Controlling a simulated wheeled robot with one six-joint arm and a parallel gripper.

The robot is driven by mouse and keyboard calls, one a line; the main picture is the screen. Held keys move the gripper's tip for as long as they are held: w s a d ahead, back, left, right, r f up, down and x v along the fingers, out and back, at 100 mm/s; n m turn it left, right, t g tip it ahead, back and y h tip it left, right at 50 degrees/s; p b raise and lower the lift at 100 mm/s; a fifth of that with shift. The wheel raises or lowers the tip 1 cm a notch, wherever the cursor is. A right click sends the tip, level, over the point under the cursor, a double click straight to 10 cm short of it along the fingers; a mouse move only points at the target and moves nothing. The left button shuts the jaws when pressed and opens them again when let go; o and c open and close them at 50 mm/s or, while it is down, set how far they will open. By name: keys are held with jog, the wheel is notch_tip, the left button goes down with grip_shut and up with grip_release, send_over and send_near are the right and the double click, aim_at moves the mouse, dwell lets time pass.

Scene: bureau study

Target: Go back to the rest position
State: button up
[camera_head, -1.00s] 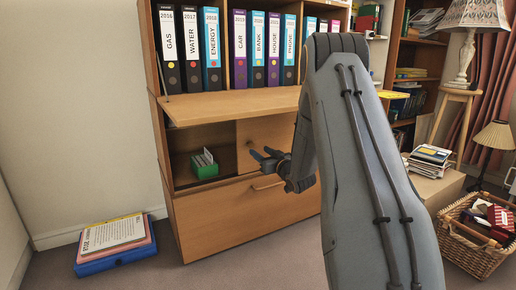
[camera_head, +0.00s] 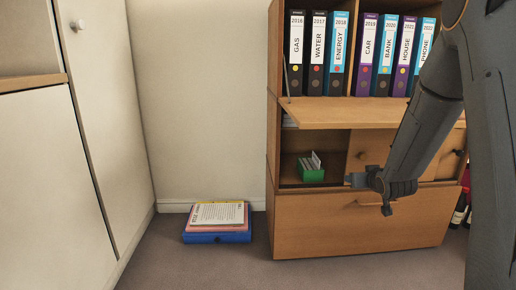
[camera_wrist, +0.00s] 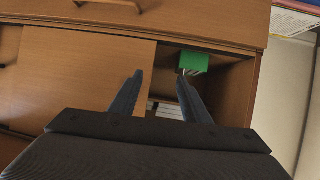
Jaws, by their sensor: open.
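My gripper (camera_head: 362,180) is in front of the bureau, to the right of the open compartment in the head view. In the wrist view its two fingers (camera_wrist: 160,88) are spread apart with nothing between them. The wooden bureau (camera_head: 340,236) has its drop-down flap (camera_head: 345,113) lowered, a sliding door (camera_head: 376,150) and a closed drawer below. A green card box (camera_head: 312,174) with cards in it sits inside the open compartment, left of my gripper and apart from it. The green box also shows in the wrist view (camera_wrist: 194,62), beyond the fingers.
Several labelled binders (camera_head: 339,55) stand on the shelf above the flap. A blue box file (camera_head: 217,237) with papers on top lies on the floor left of the bureau. A pale cupboard (camera_head: 50,180) stands at the far left. The carpet in front is clear.

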jog(key=s+a+f+g, duration=0.1)
jog(key=s+a+g, duration=0.2)
jog(key=s+a, duration=0.55)
jog(key=s+a+f+g, duration=0.2)
jog(key=s+a+g, duration=0.15)
jog(key=s, duration=0.95)
jog(key=s+a+f+g, duration=0.1)
jog(key=s+a+g, duration=0.35)
jog(key=s, duration=0.65)
jog(key=s+a+r+n+g+y+p, duration=0.1)
jog(key=s+a+r+n, duration=0.35)
jog(key=s+a, duration=0.45)
jog(key=s+a+r+n+g+y+p, duration=0.1)
jog(key=s+a+r+n+y, duration=0.15)
jog(key=s+a+r, duration=0.7)
jog(key=d+r+m+h+p, duration=0.1)
jog(key=d+r+p, duration=0.5)
jog(key=p, duration=0.6)
jog(key=w+d+r+m+p, duration=0.1)
jog(key=d+r+m+p, duration=0.2)
jog(key=d+r+p, duration=0.3)
jog(key=d+r+m+h+p, duration=0.1)
jog(key=d+r+p, duration=0.5)
jog(key=r+p, duration=0.6)
jog(key=m+p, duration=0.1)
jog(key=p, duration=0.6)
jog(key=shift+w+d+r+m+h, duration=0.15)
jog(key=shift+w+r+m+h, duration=0.1)
jog(key=shift+w+m+h, duration=0.15)
